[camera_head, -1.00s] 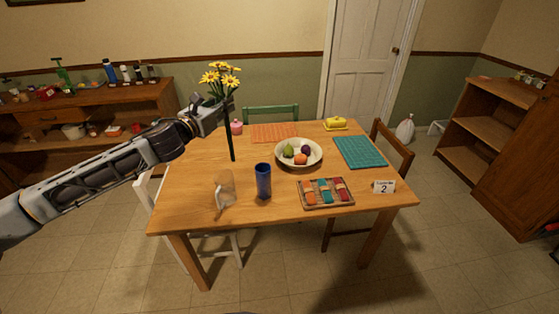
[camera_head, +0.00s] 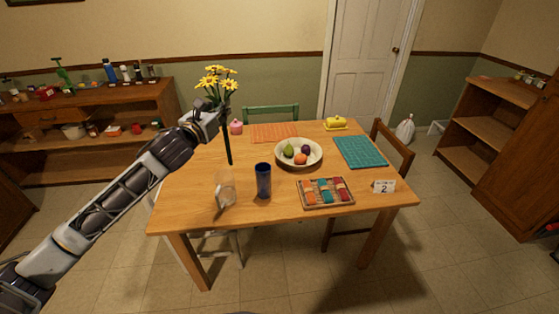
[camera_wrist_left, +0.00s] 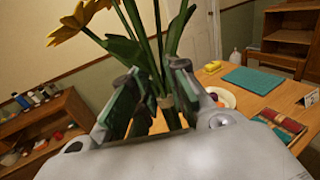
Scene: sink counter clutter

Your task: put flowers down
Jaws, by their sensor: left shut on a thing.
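The yellow flowers (camera_head: 217,77) are upright with green leaves, held above the left part of the wooden table. My left gripper (camera_head: 224,113) is shut around their stems. A thin dark length (camera_head: 228,147) hangs straight down below the gripper, over the table. In the left wrist view, the green stems (camera_wrist_left: 155,60) pass between the fingers (camera_wrist_left: 150,100), and a yellow bloom (camera_wrist_left: 75,22) shows at upper left. A clear glass pitcher (camera_head: 225,188) and a blue tumbler (camera_head: 263,180) stand on the table in front of the flowers. My right gripper is not in view.
A fruit bowl (camera_head: 316,155), an orange mat (camera_head: 274,132), a teal mat (camera_head: 360,152), a tray (camera_head: 308,206), a pink jar (camera_head: 236,128), a yellow butter dish (camera_head: 336,124) and a number card (camera_head: 384,187) are on the table. Bare wood (camera_head: 190,190) shows at left.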

